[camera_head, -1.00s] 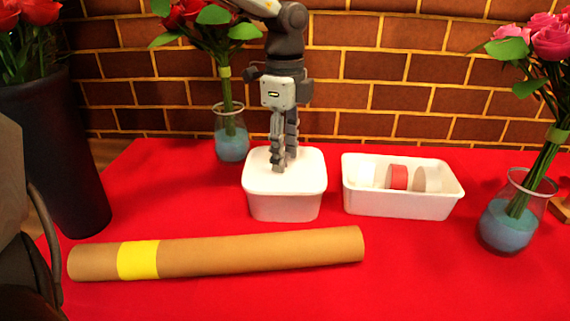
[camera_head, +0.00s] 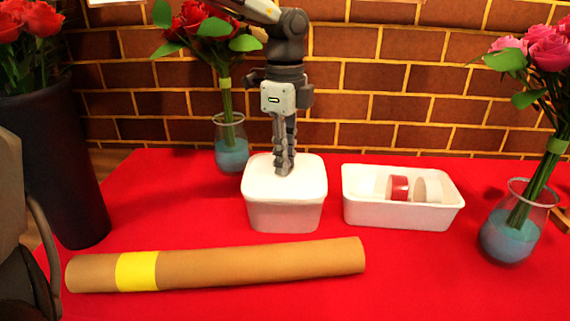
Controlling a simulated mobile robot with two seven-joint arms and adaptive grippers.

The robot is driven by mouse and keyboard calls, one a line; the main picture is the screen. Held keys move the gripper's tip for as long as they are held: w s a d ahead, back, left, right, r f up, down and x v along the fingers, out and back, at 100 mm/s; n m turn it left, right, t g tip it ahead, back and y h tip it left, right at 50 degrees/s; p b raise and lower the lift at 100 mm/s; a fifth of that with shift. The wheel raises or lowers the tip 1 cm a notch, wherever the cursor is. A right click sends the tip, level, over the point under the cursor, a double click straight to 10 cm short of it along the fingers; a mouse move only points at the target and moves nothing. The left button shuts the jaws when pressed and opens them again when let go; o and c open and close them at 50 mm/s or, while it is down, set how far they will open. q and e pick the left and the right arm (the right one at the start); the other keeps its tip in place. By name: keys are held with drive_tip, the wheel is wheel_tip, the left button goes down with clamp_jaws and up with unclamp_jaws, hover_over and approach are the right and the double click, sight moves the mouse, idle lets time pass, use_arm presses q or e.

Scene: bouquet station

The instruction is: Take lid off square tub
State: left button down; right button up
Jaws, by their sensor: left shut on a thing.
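The square tub (camera_head: 284,218) is white and stands upright near the middle of the red table. Its white lid (camera_head: 257,178) covers the top, and no clear gap shows between lid and tub. My left gripper (camera_head: 284,168) points straight down at the middle of the lid, with its fingers close together. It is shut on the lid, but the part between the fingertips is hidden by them. My right gripper is not in view.
A white tray (camera_head: 400,216) holding tape rolls (camera_head: 398,188) stands right of the tub. A brown paper roll (camera_head: 220,267) lies in front. A rose vase (camera_head: 231,155) stands close behind left, another (camera_head: 510,238) at right. A dark tall vase (camera_head: 60,170) stands left.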

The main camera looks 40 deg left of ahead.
use_arm(q)
wheel_tip(320, 180, up, 3)
drive_tip(key=shift+w+f, duration=0.1)
drive_tip(key=s+a+r+b, duration=0.1)
drive_tip(key=s+a+r, duration=0.6)
drive_tip(key=s, duration=0.2)
drive_tip(key=shift+s+a+r, duration=0.15)
drive_tip(key=shift+s, duration=0.2)
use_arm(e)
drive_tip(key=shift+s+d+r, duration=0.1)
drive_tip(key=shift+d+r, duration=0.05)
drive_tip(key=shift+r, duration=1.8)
